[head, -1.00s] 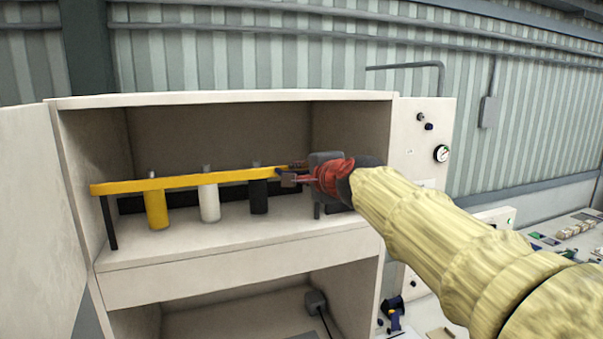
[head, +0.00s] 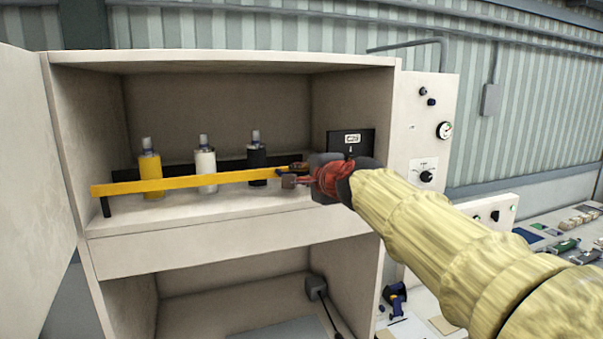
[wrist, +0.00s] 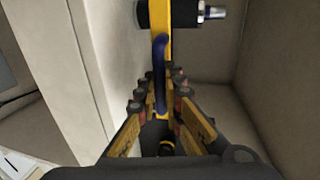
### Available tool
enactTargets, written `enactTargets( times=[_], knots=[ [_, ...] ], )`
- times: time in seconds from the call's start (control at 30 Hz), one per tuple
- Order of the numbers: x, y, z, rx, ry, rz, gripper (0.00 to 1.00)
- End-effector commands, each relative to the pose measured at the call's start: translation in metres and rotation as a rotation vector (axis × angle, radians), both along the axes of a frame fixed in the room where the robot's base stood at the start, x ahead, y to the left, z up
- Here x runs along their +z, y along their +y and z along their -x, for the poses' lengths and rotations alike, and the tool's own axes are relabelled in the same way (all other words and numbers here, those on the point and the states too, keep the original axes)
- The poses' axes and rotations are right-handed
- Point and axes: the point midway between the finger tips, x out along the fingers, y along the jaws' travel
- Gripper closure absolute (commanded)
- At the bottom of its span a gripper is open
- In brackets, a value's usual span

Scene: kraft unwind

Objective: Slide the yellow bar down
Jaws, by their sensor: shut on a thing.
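The yellow bar (head: 190,182) runs nearly level across the front of the cabinet's upper compartment, in front of a yellow bottle (head: 151,170), a white bottle (head: 206,160) and a black bottle (head: 257,158). The bottle tops show above the bar. My gripper (head: 290,176) is shut at the bar's right end. In the wrist view the bar (wrist: 160,52) comes toward my gripper (wrist: 168,100), and a dark blue curved handle (wrist: 160,70) on it lies between the fingers. The fingers hide part of the grip.
The cabinet's left door (head: 35,150) stands open. The compartment's floor (head: 200,210) lies a little below the bar. A control panel (head: 425,140) with a gauge is on the right. A lower compartment (head: 230,300) is open, and a workbench with small items lies at right.

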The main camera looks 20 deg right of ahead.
Motion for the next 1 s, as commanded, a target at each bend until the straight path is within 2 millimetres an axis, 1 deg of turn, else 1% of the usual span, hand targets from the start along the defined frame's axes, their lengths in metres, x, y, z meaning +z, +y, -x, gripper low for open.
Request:
enactTargets(
  times=[0.03,0.13,0.23,0.5,0.53,0.8,0.87,1.0],
  knots=[
    [-0.015,0.000,0.000,0.001,0.004,-0.002,1.00],
    [-0.024,0.000,0.000,0.001,0.004,-0.001,1.00],
    [-0.026,0.000,0.000,0.001,0.003,-0.001,1.00],
    [-0.022,0.000,0.000,0.000,0.000,-0.001,1.00],
    [-0.021,0.000,0.000,0.000,-0.001,-0.001,0.90],
    [-0.021,0.000,0.000,0.000,-0.001,0.000,0.75],
    [-0.022,0.000,0.000,0.000,-0.001,0.000,0.73],
    [-0.022,0.000,0.000,0.000,0.000,0.000,0.73]
  ],
)
